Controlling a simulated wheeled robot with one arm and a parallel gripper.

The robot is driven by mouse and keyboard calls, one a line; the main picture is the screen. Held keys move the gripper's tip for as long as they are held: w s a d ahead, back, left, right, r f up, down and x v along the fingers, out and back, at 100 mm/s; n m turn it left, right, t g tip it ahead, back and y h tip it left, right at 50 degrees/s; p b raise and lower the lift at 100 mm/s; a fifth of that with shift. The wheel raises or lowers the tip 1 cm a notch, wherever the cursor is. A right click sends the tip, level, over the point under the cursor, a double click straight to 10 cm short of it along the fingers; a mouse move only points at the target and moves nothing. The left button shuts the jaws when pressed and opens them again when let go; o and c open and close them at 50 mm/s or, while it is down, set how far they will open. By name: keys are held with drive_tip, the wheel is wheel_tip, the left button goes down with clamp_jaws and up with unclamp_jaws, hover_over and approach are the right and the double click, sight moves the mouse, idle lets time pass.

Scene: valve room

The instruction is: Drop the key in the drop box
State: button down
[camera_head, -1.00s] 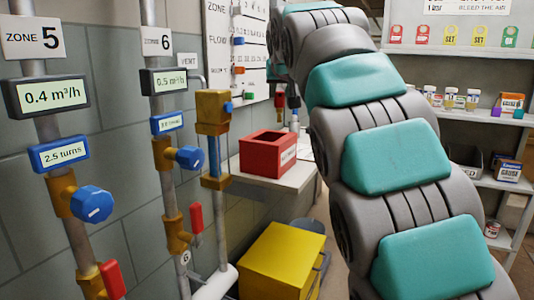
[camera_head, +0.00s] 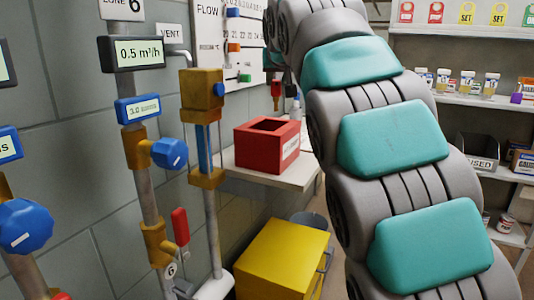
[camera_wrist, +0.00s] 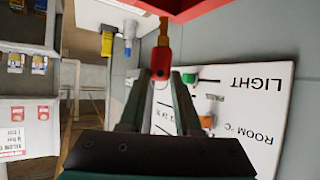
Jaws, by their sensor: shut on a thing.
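My gripper (camera_wrist: 159,80) is shut on the key (camera_wrist: 162,56), which has a red head and a brass-coloured shaft pointing to the top of the wrist view. In the head view the red of the key (camera_head: 276,89) shows small beside my arm, above and behind the drop box. The red drop box (camera_head: 263,152) has an open top and a white label, and stands on a pale shelf. Its red edge (camera_wrist: 178,10) also shows at the top of the wrist view, by the key's tip. The gap between key and box is hard to judge.
The pale shelf (camera_head: 230,168) juts from the wall. Pipes with blue knobs and red handles, including a brass fitting (camera_head: 204,92), stand left of the box. A yellow bin (camera_head: 285,262) is below. The wall board (camera_wrist: 250,110) is close to my gripper.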

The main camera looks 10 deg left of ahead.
drive_tip(key=shift+f+b, duration=0.8)
drive_tip(key=shift+f, duration=0.7)
drive_tip(key=c, duration=0.5)
unclamp_jaws()
drive_tip(key=shift+r, duration=0.1)
